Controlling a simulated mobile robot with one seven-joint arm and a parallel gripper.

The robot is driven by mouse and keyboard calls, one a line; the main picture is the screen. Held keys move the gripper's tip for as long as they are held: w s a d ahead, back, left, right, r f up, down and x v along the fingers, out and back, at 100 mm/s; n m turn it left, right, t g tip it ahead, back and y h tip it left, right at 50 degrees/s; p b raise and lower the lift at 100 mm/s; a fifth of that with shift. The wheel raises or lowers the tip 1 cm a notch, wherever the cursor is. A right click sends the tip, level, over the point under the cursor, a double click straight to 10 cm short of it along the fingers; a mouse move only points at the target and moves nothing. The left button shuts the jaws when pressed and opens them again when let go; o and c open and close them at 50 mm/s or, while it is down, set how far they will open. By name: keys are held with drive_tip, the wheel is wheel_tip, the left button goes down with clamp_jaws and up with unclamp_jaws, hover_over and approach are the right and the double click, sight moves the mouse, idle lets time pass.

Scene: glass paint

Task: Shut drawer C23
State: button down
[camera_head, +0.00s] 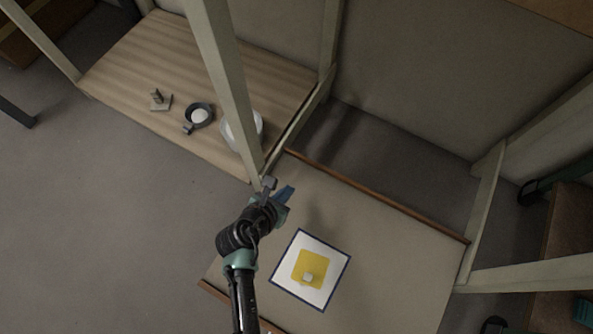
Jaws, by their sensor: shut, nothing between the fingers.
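An open drawer (400,265), a flat beige tray with brown wooden edges, stands out from a pale frame at the lower right. No label is readable, so I cannot confirm that it is C23. A white sheet (288,284) with a dark blue border and a yellow square (312,264) lies in it, with a small pale lump on the yellow. My gripper (277,189) is shut and empty, near the drawer's upper left corner and close to a frame post. I cannot tell whether it touches either. My arm covers part of the drawer's left side.
Left of the post, a wooden shelf (130,72) holds a small grey stand (160,101), a dark ring-shaped holder (199,116) and a white bowl (242,138). Pale posts (220,65) stand around the drawer. Open floor (110,215) lies at the left.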

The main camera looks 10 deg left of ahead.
sight(310, 164)
drive_tip(key=b+x, duration=0.6)
drive_tip(key=x, duration=0.3)
drive_tip(key=shift+s+f+b, duration=0.1)
drive_tip(key=shift+f+b, duration=0.1)
drive_tip(key=shift+b, duration=0.2)
drive_tip(key=w+b, duration=0.1)
drive_tip(key=w+d+b, duration=0.1)
drive_tip(key=w, duration=0.1)
drive_tip(key=shift+r, duration=0.1)
drive_tip(key=shift+w+d+r, duration=0.1)
drive_tip(key=shift+w+r, duration=0.1)
drive_tip(key=shift+w, duration=0.25)
